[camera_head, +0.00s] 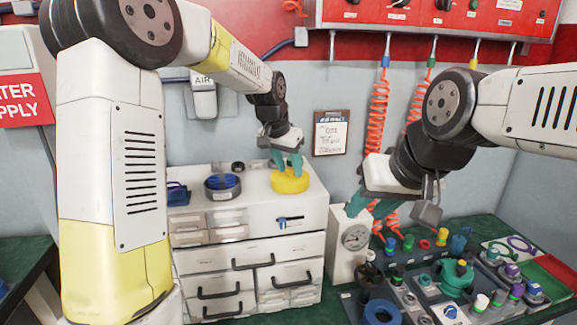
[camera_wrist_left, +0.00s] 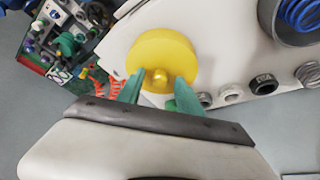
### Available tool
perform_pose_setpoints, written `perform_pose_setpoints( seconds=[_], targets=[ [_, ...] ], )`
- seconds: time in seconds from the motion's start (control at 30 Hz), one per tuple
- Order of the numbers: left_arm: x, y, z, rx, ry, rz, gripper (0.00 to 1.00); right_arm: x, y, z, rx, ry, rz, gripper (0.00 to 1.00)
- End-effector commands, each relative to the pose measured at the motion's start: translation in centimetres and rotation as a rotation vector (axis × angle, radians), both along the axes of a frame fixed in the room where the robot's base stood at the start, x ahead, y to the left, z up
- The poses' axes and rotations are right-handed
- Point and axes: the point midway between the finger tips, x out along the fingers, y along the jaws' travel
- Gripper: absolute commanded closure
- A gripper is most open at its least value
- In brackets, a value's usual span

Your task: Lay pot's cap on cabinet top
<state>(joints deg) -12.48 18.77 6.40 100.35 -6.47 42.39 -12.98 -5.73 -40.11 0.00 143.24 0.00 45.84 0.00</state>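The pot's cap, a yellow disc (camera_head: 291,184) with a small knob, is at the white cabinet top (camera_head: 255,190), near its right end. In the left wrist view the cap (camera_wrist_left: 163,50) shows its knob between the green fingertips, with a visible gap beside it. My left gripper (camera_head: 288,163) is over the cap, fingers pointing down and apart. I cannot tell whether the cap's underside fully touches the top. My right gripper (camera_head: 372,207) has green fingers apart, with nothing seen between them, above the right workbench. A green pot-like vessel (camera_head: 455,281) stands on that bench.
A blue coil in a dark ring (camera_head: 222,186) and small rings stand left of the cap on the cabinet. A gauge box (camera_head: 352,240) stands right of the cabinet. Orange coiled hoses (camera_head: 378,110) hang behind my right arm. Several small fittings crowd the bench.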

Motion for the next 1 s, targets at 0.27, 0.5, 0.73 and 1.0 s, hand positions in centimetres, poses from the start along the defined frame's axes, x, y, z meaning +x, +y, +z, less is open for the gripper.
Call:
perform_pose_setpoints(
  seconds=[0.27, 0.5, 0.73, 1.0],
  targets=[
    [0.0, 0.0, 0.2, -0.001, -0.001, 0.0, 0.58, 0.0, 0.0, 0.0, 0.0, 0.0, 0.0, 0.64],
    [-0.9, 0.7, 3.5, -0.002, -0.006, 0.002, 0.58, 0.0, 0.0, 0.0, 0.0, 0.0, 0.0, 0.64],
    [-2.6, 1.8, 8.1, -0.001, -0.005, 0.001, 0.58, 0.0, 0.0, 0.0, 0.0, 0.0, 0.0, 0.64],
    [-3.7, 2.5, 11.1, -0.001, -0.001, 0.001, 0.58, 0.0, 0.0, 0.0, 0.0, 0.0, 0.0, 0.64]
  ],
)
